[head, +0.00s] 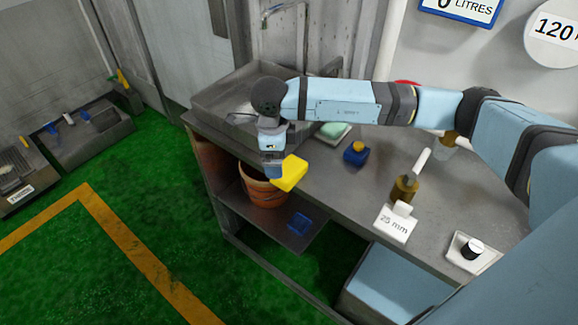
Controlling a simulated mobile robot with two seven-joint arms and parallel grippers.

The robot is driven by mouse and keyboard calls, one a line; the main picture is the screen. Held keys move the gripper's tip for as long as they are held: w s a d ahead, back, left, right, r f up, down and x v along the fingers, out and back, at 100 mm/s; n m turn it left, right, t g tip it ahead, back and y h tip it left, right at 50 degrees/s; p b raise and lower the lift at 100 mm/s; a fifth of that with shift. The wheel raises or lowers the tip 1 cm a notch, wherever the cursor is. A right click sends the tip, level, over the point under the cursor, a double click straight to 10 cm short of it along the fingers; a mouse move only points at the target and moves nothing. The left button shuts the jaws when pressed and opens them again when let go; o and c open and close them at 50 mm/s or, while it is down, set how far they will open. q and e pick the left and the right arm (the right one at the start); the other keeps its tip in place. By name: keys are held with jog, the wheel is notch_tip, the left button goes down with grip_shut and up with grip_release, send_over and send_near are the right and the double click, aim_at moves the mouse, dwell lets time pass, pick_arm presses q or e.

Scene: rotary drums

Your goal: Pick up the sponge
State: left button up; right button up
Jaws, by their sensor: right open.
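My right gripper (275,172) reaches in from the right across the worktop and points down at its front edge. It is open. A yellow block (291,173) shows right beside the fingertips; I cannot tell whether it touches them. A pale green block (333,130) lies on a white dish on the worktop, partly hidden behind my right forearm. A small blue block (300,223) lies on the lower shelf. I cannot tell for certain which of these blocks is the sponge. My left gripper is not in view.
An orange-brown bucket (263,190) stands on the lower shelf (292,238) below my right gripper. Green floor lies open at left.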

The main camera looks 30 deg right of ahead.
aim_at(284, 163)
notch_tip(284, 163, up, 3)
jog(key=d+n+p, duration=0.2)
jog(key=d+n, duration=0.1)
jog(key=n, duration=0.8)
jog(key=shift+y, duration=0.3)
jog(key=f, duration=0.2)
jog(key=f+p, duration=0.1)
jog(key=f, duration=0.2)
jog(key=w+f, duration=0.1)
jog(key=f, duration=0.2)
jog(key=shift+a+f+p, duration=0.25)
jog(key=shift+p, duration=0.15)
jog(key=f, duration=0.1)
jog(key=f+p, duration=0.1)
jog(key=f, duration=0.2)
jog(key=shift+w+f+p, duration=0.25)
jog(key=shift+p, duration=0.05)
jog(key=shift+f, duration=0.3)
jog(key=shift+c, duration=0.5)
jog(key=c, duration=0.7)
jog(key=shift+c, duration=1)
